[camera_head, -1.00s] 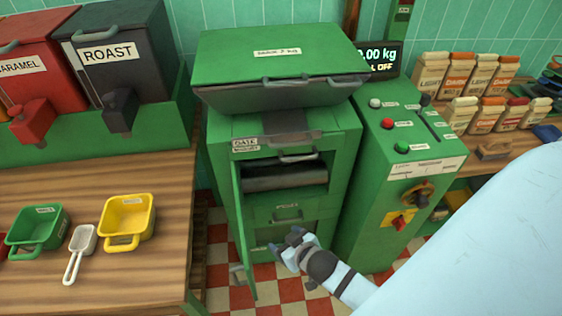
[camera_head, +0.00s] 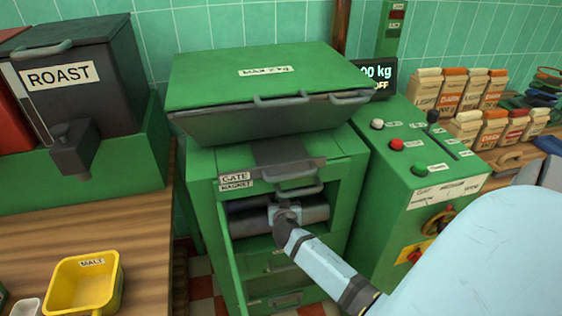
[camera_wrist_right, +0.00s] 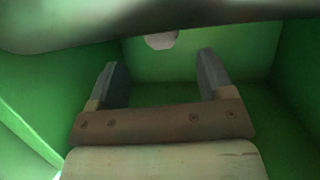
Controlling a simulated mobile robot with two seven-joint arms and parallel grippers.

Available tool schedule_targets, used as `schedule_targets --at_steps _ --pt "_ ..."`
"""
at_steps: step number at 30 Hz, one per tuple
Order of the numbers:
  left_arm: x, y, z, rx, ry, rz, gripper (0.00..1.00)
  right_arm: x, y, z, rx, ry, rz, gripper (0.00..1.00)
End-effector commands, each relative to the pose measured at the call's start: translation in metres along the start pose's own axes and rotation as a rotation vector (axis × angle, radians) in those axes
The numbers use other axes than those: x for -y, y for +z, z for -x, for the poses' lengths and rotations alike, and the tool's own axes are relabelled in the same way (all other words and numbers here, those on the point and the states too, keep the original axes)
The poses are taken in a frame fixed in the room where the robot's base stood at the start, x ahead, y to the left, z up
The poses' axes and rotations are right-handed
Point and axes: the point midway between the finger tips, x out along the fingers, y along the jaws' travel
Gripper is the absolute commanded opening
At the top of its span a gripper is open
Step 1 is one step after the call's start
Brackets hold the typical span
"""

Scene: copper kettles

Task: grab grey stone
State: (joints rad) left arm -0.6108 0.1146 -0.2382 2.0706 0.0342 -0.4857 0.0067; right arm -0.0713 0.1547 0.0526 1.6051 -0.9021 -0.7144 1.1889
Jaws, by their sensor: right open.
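A small pale grey lump (camera_wrist_right: 161,41), which looks like the stone, shows in the right wrist view at the back of a green compartment. Its top is hidden by a rounded dark edge above. My right gripper (camera_wrist_right: 160,60) is open, its two dark fingers apart on either side below the lump, touching nothing that I can see. In the head view my right gripper (camera_head: 284,215) reaches into the open front of the green machine (camera_head: 340,165), in front of the dark roller (camera_head: 250,220). The stone is not visible in the head view. My left gripper is not in view.
Green walls close in on both sides of the gripper. An open door (camera_head: 228,255) stands at the machine's left, with a drawer (camera_head: 275,260) below the roller. A control cabinet (camera_head: 410,215) stands right.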

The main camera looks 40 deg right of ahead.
Motion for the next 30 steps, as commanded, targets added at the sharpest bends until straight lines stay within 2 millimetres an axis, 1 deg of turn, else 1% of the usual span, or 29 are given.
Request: schedule_targets --at_steps 5,9,13,16,22,23,24,26,27,30 --pt "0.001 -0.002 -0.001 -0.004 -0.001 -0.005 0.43 0.001 0.000 -0.012 0.000 -0.001 0.001 0.74" --pt "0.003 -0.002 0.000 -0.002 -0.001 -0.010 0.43 0.002 0.000 -0.034 -0.001 0.001 0.003 0.74" --pt "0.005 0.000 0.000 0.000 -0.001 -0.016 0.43 0.003 0.001 -0.051 0.001 0.000 0.002 0.74" --pt "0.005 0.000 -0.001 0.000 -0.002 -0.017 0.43 0.003 0.001 -0.057 0.001 -0.001 0.000 0.74" --pt "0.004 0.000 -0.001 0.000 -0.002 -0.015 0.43 0.003 0.001 -0.057 0.002 -0.001 0.000 0.74" --pt "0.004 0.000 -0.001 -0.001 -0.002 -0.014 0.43 0.003 0.001 -0.057 0.002 -0.001 0.000 0.72" --pt "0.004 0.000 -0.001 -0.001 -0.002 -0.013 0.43 0.003 0.001 -0.057 0.002 -0.001 0.000 0.63" --pt "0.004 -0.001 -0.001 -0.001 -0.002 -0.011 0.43 0.003 0.001 -0.057 0.002 -0.001 0.000 0.49" --pt "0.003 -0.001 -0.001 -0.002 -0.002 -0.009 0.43 0.003 0.001 -0.057 0.002 -0.001 0.000 0.40" --pt "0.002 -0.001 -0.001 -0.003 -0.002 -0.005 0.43 0.003 0.002 -0.057 0.002 -0.001 0.000 0.20"
